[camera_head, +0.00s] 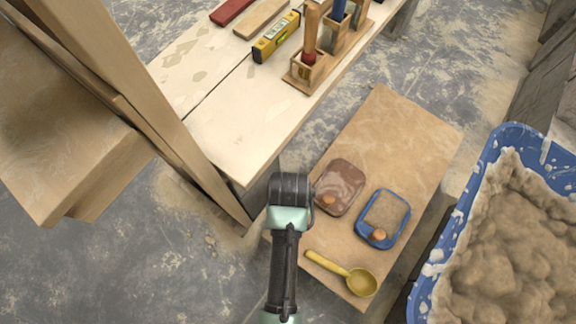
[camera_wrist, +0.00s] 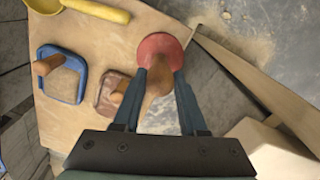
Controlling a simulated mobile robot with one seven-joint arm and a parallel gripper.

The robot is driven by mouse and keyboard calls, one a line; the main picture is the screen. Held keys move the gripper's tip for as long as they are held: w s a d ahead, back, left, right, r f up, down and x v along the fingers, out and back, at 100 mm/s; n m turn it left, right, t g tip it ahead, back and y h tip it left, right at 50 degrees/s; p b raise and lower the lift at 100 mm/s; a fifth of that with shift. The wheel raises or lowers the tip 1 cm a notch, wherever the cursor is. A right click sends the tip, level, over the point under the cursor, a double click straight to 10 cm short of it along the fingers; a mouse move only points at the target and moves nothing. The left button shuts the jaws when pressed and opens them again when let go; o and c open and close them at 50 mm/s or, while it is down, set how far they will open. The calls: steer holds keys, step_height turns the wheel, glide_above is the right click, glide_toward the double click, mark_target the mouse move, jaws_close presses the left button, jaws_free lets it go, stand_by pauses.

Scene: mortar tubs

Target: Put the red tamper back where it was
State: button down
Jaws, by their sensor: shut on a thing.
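In the wrist view, my gripper (camera_wrist: 160,76) is shut on the red tamper (camera_wrist: 160,47), with its two dark fingers on either side of the wooden handle. The tamper's round red head lies beyond the fingertips, over the edge of the tan board (camera_wrist: 100,28). I cannot tell whether the head touches the board. In the head view, my wrist hides the fingers and the tamper. The board (camera_head: 400,130) holds a brown plate with a wooden knob (camera_head: 342,185), a blue-rimmed plate with a knob (camera_head: 408,217) and a yellow scoop (camera_head: 361,283).
A pale workbench (camera_head: 245,120) at upper left carries wooden holders (camera_head: 300,80) with handled tools, a yellow level (camera_head: 275,38) and a red bar (camera_head: 230,10). A blue tub (camera_head: 428,290) of mortar stands at right. The board's upper part is clear.

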steer(key=shift+f+b, duration=0.9)
steer(key=shift+f, duration=2.2)
steer(key=shift+f, duration=0.1)
steer(key=shift+c, duration=2.3)
jaws_free()
steer(key=shift+f, duration=0.1)
